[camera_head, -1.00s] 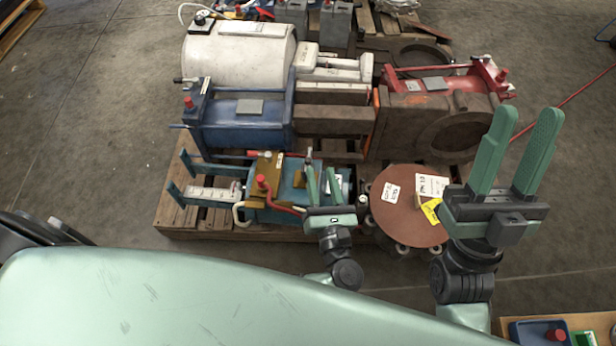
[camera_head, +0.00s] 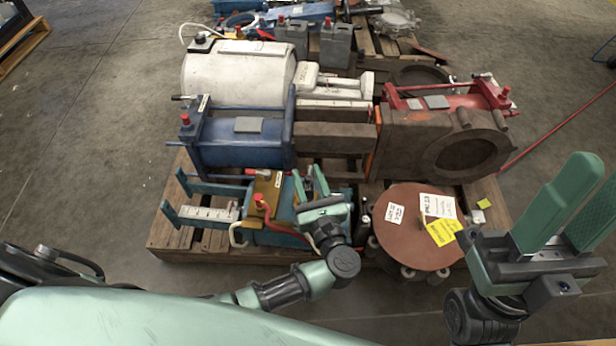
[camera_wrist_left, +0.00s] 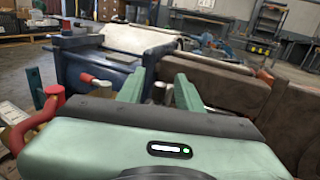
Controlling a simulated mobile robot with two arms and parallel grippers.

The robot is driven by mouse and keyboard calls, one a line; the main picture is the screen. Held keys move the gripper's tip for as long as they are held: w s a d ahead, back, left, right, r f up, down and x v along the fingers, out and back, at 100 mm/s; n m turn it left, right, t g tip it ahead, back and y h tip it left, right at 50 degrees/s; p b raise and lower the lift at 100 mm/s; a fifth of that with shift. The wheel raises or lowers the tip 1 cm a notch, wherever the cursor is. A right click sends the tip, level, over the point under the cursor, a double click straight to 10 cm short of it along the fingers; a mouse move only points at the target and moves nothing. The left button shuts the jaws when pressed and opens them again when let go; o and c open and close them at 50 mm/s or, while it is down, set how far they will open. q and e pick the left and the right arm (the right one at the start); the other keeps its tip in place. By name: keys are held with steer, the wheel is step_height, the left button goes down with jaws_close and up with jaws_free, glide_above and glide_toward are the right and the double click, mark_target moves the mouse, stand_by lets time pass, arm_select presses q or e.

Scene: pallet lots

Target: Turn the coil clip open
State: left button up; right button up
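A teal valve unit (camera_head: 286,228) with a brass-coloured plate (camera_head: 267,197) and a red handle (camera_head: 259,202) lies on the near part of a wooden pallet. My left gripper (camera_head: 310,174) is over its right end, fingers apart and pointing away from me. In the left wrist view, a small metallic fitting (camera_wrist_left: 159,92) shows between the open fingers, apart from both. I cannot tell whether this fitting is the coil clip; no clip is clearly visible. The gripper body hides part of the unit. My right gripper (camera_head: 596,172) is open and empty at the right edge.
A brown disc (camera_head: 409,246) with paper tags stands right of the teal unit. Behind are a blue actuator (camera_head: 235,147), a white cylinder (camera_head: 235,78) and a rusty valve with a red actuator (camera_head: 440,104). Free floor (camera_head: 75,150) lies to the left.

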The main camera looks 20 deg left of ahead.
arm_select(q)
jaws_close()
steer(key=shift+s+a+f+m+t+h, duration=0.1)
steer(key=shift+a+m+t+h, duration=0.1)
steer(key=shift+m+t+h, duration=0.25)
steer(key=shift+s+a+m+t+h, duration=0.1)
steer(key=shift+a+m+t+h, duration=0.2)
steer(key=shift+h, duration=0.35)
steer(key=shift+w+a+m+t+h, duration=0.1)
steer(key=shift+a+m+t+h, duration=0.15)
steer(key=shift+m+h, duration=0.65)
steer(key=shift+w+a+m+t+h, duration=0.1)
steer(key=shift+a+m+t+h, duration=0.15)
steer(key=shift+m+h, duration=0.6)
steer(key=shift+w+a+m+t+h, duration=0.15)
steer(key=shift+m+t+h, duration=0.2)
steer(key=shift+h, duration=1)
steer(key=shift+s, duration=0.1)
jaws_free()
